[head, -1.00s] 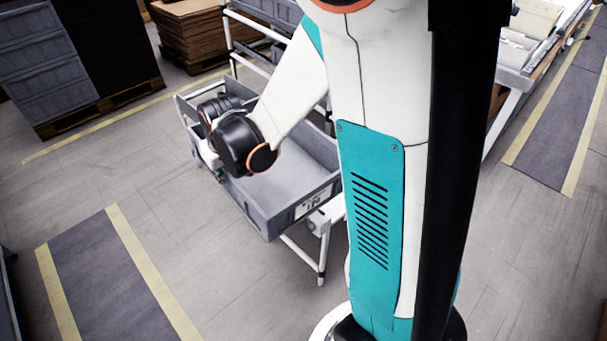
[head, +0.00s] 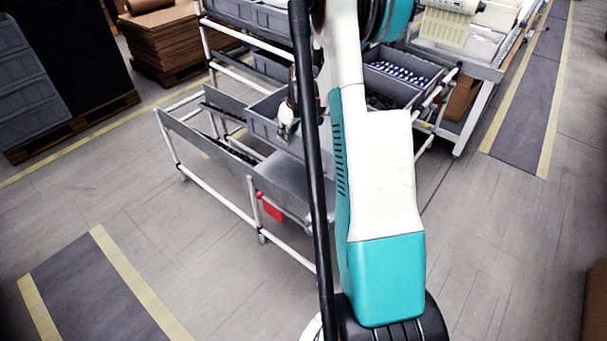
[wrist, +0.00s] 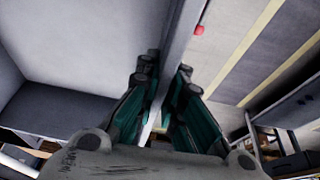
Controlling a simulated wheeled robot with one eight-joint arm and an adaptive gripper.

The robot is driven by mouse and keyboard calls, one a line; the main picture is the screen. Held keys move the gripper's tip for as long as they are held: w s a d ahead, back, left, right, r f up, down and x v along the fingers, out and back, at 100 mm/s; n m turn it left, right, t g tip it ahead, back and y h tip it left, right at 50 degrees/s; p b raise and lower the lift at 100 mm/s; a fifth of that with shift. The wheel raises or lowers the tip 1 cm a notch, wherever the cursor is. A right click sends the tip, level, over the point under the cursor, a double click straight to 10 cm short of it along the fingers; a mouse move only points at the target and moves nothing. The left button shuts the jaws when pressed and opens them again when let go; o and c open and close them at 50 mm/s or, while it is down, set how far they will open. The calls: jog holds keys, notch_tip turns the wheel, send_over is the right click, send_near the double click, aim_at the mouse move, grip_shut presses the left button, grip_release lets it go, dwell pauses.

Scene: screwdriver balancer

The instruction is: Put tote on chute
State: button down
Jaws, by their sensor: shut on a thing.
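The grey tote (head: 262,128) is at the flow rack, mostly hidden behind my arm and a black post in the head view. My gripper (head: 287,128) is at its near wall. In the wrist view my gripper (wrist: 163,80) has its teal fingers on both sides of the tote's wall, shut on it. The tote's pale interior (wrist: 60,60) fills the left of that view and looks empty. The grey sloped chute (head: 278,182) lies in front of and below the tote. I cannot tell whether the tote touches it.
A red tag (head: 272,209) hangs at the chute's front edge. A tote with small blue and white items (head: 400,74) stands on the rack to the right. Stacked cardboard (head: 165,38) and grey crates (head: 30,85) stand at the left. Floor at the front left is clear.

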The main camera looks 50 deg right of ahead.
aim_at(295, 157)
notch_tip(295, 157, down, 19)
jog(key=b, duration=0.6)
jog(key=shift+f+b, duration=0.15)
jog(key=shift+b, duration=0.25)
jog(key=c, duration=2)
grip_release()
jog(key=shift+o, duration=1.4)
jog(key=p+v, duration=0.4)
jog(key=v, duration=0.8)
